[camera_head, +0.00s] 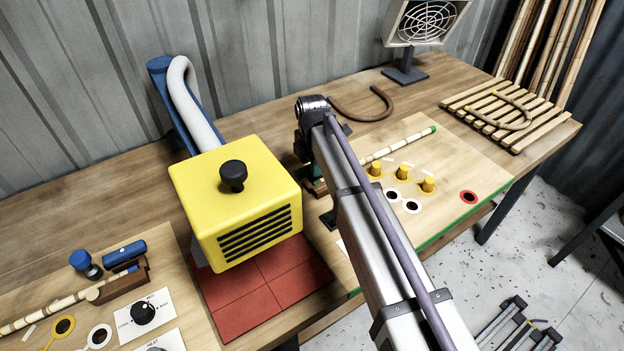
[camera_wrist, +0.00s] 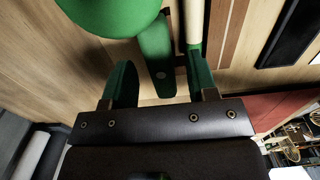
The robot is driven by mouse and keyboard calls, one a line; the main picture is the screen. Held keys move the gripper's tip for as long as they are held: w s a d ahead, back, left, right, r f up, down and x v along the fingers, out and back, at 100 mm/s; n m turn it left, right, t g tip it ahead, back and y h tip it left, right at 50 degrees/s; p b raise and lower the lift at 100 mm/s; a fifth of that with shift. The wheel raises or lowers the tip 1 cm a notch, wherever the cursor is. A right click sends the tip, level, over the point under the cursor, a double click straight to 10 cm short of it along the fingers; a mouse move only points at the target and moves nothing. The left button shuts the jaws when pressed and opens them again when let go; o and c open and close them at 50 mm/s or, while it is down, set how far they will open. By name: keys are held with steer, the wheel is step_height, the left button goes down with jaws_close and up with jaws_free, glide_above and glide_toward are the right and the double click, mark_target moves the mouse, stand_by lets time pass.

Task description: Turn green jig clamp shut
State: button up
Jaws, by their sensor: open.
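The green jig clamp shows in the wrist view as a large round green part (camera_wrist: 108,14) with a green lever-like bar (camera_wrist: 157,62) beside it. My gripper (camera_wrist: 159,66) is open, one finger on each side of that bar. I cannot tell whether either finger touches it. A pale rattan pole (camera_wrist: 193,22) runs close by the right finger. In the head view my arm covers most of the clamp; only a bit of green (camera_head: 318,187) shows at the left end of the jig board (camera_head: 470,165).
A yellow box-shaped machine (camera_head: 235,195) stands close left of my arm on red tiles (camera_head: 262,290). Yellow pegs (camera_head: 402,177) stand on the jig board to the right. A bent rattan piece (camera_head: 365,117) lies behind. A slatted rack (camera_head: 510,115) is at the far right.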

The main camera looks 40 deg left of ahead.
steer(key=shift+f, duration=0.7)
steer(key=shift+r, duration=0.15)
steer(key=c, duration=0.9)
